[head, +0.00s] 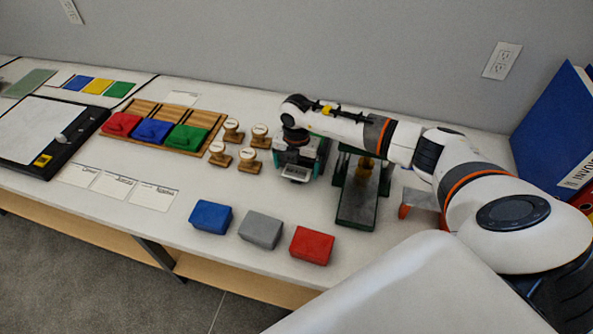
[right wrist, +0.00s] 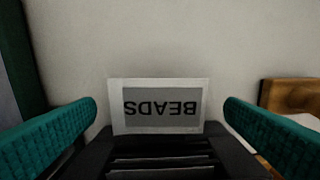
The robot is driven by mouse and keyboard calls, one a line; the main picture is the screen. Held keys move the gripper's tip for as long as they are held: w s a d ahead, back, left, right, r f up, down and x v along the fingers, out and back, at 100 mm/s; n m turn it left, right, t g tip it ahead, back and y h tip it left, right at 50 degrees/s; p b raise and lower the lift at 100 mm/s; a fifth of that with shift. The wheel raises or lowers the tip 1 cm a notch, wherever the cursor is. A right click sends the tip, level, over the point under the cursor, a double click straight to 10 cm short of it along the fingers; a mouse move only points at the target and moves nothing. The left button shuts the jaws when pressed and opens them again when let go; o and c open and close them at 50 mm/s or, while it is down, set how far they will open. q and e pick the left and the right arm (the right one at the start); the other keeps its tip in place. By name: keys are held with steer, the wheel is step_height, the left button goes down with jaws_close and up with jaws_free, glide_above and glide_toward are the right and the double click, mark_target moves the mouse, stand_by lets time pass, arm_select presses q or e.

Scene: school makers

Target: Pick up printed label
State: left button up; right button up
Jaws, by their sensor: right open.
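The printed label, a small white card with a grey panel reading "BEADS" upside down, shows in the right wrist view (right wrist: 160,123). It lies between the teal fingers of my right gripper (right wrist: 161,106), with a gap on each side. A dark slotted part is below it in that view; I cannot tell whether the label touches it. In the head view my right gripper (head: 300,160) is low over the table, right of the wooden stamps, open. The label cannot be made out clearly there. My left gripper is not in view.
Wooden stamps (head: 249,159) stand left of the right gripper, beside a wooden rack (head: 148,112) with red, blue and green pads. A dark green stand (head: 357,205) is close on the right. Blue (head: 211,217), grey (head: 261,230) and red (head: 312,245) blocks line the front edge.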

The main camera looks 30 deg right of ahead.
steer(key=shift+f, duration=0.25)
stand_by(0.3)
steer(key=c, duration=1.1)
